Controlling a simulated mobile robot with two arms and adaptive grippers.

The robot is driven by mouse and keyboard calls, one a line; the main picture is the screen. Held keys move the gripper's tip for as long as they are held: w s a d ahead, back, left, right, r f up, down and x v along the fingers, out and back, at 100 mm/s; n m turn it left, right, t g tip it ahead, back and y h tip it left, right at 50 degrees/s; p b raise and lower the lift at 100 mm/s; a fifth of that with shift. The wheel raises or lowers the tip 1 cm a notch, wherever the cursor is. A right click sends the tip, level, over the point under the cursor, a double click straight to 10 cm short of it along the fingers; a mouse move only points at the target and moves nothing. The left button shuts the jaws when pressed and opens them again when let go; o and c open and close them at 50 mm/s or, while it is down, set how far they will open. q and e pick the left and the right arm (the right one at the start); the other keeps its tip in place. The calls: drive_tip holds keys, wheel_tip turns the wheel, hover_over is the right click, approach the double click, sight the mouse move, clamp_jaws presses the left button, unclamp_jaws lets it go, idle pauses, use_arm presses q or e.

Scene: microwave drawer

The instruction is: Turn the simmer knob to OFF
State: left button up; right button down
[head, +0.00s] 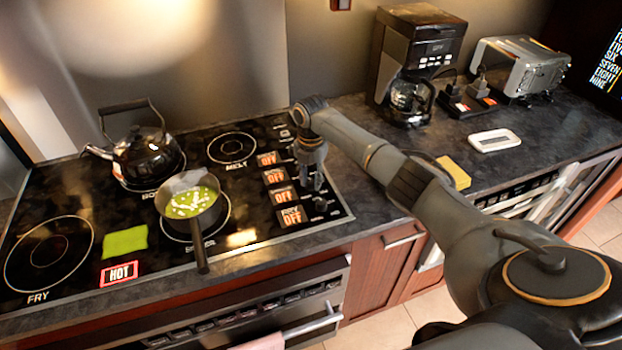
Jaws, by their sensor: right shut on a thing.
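The stove's control strip at the right of the cooktop has a column of knobs beside lit displays. Each display reads OFF; the smaller words above are hard to read. My right gripper (314,178) reaches down from above and is shut on a knob that it mostly hides, beside the third display from the back (284,195). The front knob (320,205) shows just in front of the gripper. A pot (190,215) with green soup stands on the simmer burner, its handle towards the front edge. My left gripper is out of view.
A black kettle (145,158) stands on the back left burner. A lit HOT sign (119,274) and a green patch (125,242) lie near the fry burner (48,254). A coffee maker (415,65), a toaster (520,65) and a yellow sponge (453,172) are on the right counter.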

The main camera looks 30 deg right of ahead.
sight(311, 181)
idle(0.4)
drive_tip(key=c, duration=1.1)
unclamp_jaws()
drive_tip(key=shift+o, duration=0.2)
wheel_tip(311, 181, up, 12)
